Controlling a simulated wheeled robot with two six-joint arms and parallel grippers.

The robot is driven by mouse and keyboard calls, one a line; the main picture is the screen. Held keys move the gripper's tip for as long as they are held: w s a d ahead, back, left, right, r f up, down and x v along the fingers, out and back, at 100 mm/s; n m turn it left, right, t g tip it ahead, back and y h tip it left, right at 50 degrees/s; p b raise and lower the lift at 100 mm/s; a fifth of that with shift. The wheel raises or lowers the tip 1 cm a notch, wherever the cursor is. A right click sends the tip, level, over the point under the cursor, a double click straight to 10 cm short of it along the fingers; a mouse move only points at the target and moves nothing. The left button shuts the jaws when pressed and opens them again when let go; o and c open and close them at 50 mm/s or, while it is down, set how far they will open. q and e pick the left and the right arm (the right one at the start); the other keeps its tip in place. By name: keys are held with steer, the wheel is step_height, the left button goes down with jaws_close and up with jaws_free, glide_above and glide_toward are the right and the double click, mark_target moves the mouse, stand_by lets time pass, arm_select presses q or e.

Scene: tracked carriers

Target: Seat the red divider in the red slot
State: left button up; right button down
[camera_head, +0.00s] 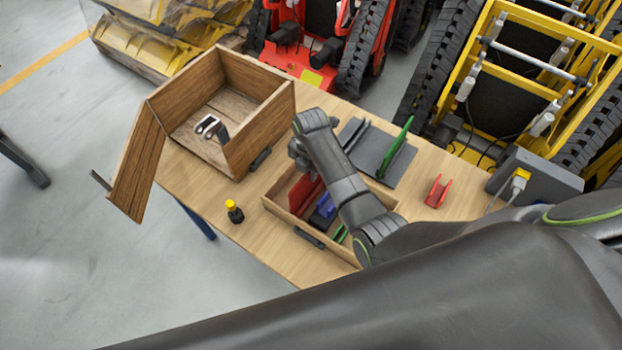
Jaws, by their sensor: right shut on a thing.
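A red divider (304,193) shows as a flat red plate at the left end of an open wooden tray (285,217), just below my right gripper (299,160). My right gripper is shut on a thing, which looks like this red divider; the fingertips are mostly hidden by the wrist. A grey slotted base (374,163) lies behind my right arm, with a green divider (398,145) upright in it. I cannot make out a red slot on the base; my arm covers part of the area. My left gripper is not in view.
Blue (326,206) and green (340,235) pieces lie in the tray. A small red bracket (438,191) stands at right. An open wooden box (222,110) with its door swung out stands at left. A yellow-topped black piece (234,211) stands near the table edge.

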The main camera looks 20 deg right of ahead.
mark_target(311, 191)
steer(key=shift+f, duration=1.9)
steer(key=shift+s, duration=0.1)
steer(key=c, duration=1.6)
jaws_free()
steer(key=shift+f, duration=0.15)
steer(key=shift+o, duration=0.2)
step_height(311, 191, up, 12)
steer(key=shift+r+b, duration=0.2)
steer(key=shift+b, duration=0.15)
